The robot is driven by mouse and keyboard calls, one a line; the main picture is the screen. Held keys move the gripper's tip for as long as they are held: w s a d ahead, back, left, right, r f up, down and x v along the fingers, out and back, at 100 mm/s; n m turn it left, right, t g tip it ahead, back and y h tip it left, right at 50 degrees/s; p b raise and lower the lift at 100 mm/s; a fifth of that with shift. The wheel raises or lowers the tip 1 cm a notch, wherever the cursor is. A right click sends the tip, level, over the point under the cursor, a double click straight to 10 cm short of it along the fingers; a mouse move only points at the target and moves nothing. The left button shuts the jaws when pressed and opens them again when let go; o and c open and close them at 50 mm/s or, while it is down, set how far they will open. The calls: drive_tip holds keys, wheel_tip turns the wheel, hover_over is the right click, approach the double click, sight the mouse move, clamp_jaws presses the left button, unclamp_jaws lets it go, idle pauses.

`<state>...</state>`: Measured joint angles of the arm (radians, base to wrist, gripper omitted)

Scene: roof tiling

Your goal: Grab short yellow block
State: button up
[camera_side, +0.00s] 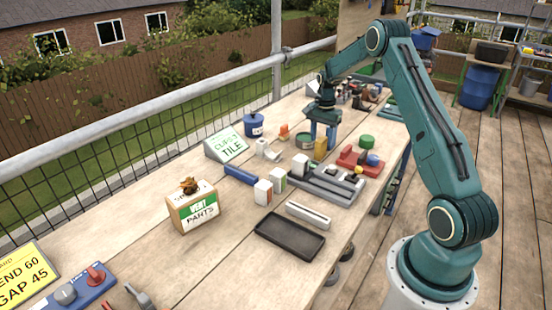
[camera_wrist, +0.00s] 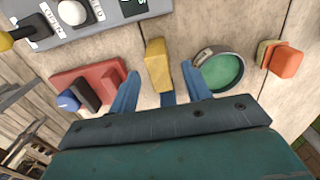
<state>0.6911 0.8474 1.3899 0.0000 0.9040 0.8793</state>
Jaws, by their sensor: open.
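The short yellow block (camera_side: 320,149) stands on the wooden table just below my gripper (camera_side: 321,133) in the side view. In the wrist view the yellow block (camera_wrist: 157,65) lies between and a little beyond the two blue fingers of my gripper (camera_wrist: 160,75). The fingers are spread apart, one on each side of the block's line, with nothing between them that I can see held. Whether the fingertips are level with the block's top is hard to tell.
A round green-lined dish (camera_wrist: 220,72) is close beside the right finger, with an orange block (camera_wrist: 286,61) beyond it. A red holder (camera_wrist: 85,85) with small parts is close to the left finger. A grey switch panel (camera_wrist: 75,25) lies ahead. A black tray (camera_side: 290,236) is farther off.

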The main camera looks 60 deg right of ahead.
sight(321, 148)
drive_tip(key=shift+f, duration=0.15)
drive_tip(key=shift+f, duration=2.45)
clamp_jaws()
